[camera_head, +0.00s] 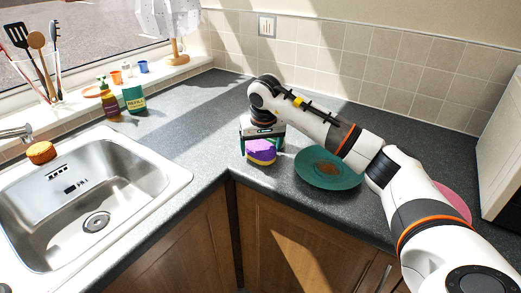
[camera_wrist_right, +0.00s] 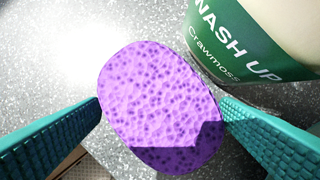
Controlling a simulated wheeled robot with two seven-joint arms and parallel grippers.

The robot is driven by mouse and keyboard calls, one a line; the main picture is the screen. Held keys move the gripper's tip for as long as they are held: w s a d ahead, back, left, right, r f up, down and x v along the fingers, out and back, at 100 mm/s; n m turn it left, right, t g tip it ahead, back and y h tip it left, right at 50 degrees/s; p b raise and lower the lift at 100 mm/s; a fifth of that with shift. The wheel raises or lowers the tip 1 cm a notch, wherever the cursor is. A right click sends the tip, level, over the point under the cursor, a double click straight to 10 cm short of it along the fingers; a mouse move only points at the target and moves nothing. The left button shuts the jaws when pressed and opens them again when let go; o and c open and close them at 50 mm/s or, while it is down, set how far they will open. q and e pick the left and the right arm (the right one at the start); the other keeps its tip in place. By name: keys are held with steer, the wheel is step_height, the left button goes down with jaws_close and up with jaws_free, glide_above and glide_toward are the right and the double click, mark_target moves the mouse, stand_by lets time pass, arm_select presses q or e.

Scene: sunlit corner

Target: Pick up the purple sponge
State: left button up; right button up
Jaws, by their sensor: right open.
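The purple sponge (camera_head: 261,147) lies on the dark worktop near the inner corner, with a yellowish lower side. My right gripper (camera_head: 262,138) is right above it, pointing down, and partly hides it. In the right wrist view the rounded, pitted sponge (camera_wrist_right: 160,100) lies between the two teal fingers of my open right gripper (camera_wrist_right: 161,107). The fingertips look close to its left and right sides; I cannot tell whether they touch it. My left gripper is not in view.
A bottle labelled "WASH UP" (camera_wrist_right: 255,45) stands right beside the sponge. A teal plate (camera_head: 325,182) with a brown patch is to the right, under my right arm. The sink (camera_head: 120,160) is left, with an orange sponge (camera_head: 41,152) on its rim.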

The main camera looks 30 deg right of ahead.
steer(key=shift+w+d, duration=0.15)
steer(key=shift+w, duration=0.3)
steer(key=shift+f, duration=0.55)
steer(key=c, duration=0.7)
steer(key=shift+c, duration=0.3)
steer(key=shift+r, duration=0.6)
steer(key=shift+s+r, duration=0.1)
steer(key=shift+s, duration=0.05)
steer(key=s+a+b, duration=0.2)
steer(key=s+a, duration=0.9)
steer(key=s, duration=0.3)
steer(key=shift+b, duration=0.3)
